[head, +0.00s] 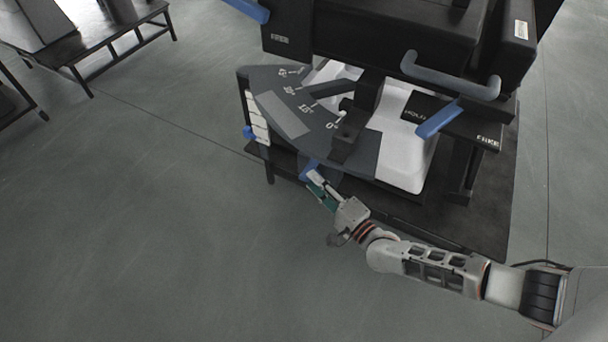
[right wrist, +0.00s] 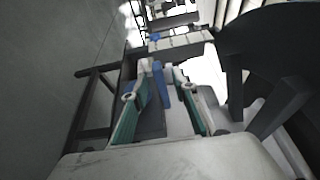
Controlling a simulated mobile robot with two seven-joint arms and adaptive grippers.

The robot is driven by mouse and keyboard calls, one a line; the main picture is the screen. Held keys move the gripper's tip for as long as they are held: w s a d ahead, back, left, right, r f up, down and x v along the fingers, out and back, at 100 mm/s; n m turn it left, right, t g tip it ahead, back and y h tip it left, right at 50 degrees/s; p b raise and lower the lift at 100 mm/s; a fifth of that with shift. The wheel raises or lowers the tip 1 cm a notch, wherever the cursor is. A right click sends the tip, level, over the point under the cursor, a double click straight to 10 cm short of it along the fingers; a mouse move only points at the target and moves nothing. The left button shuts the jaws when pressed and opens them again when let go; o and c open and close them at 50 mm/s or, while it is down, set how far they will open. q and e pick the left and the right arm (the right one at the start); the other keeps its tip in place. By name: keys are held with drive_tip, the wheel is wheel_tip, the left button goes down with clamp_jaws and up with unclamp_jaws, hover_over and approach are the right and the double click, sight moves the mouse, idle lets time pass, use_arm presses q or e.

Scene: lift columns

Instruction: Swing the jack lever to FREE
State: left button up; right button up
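A lever with a blue grip (head: 438,118) lies across the black plate at the right of the machine. The HOLD marking (head: 414,114) is at its left and what looks like the FREE marking (head: 488,142) is at its right. My right gripper (head: 316,184) is at the front edge of the machine, well left of that lever, beside another blue handle (head: 309,171). In the right wrist view its teal fingers (right wrist: 160,95) stand apart with a blue bar (right wrist: 161,84) between them. Gaps show on both sides. My left gripper is out of view.
A dial plate (head: 283,118) with angle marks and a dark pointer arm (head: 356,125) sit above the right gripper. A grey curved handle (head: 450,77) is above the lever. Dark benches (head: 90,40) stand at upper left. The floor at left is clear.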

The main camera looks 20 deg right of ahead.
sight(308, 179)
drive_tip(key=x, duration=0.1)
drive_tip(key=b+x, duration=0.1)
drive_tip(key=x, duration=0.1)
drive_tip(key=shift+w+a+f, duration=0.1)
drive_tip(key=shift+w+f, duration=0.1)
drive_tip(key=shift+f, duration=0.05)
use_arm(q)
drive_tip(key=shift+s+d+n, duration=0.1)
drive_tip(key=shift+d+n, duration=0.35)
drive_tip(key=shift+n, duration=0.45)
use_arm(e)
drive_tip(key=shift+w+a+r, duration=0.1)
drive_tip(key=shift+w+r, duration=0.05)
drive_tip(key=shift+w, duration=0.35)
clamp_jaws()
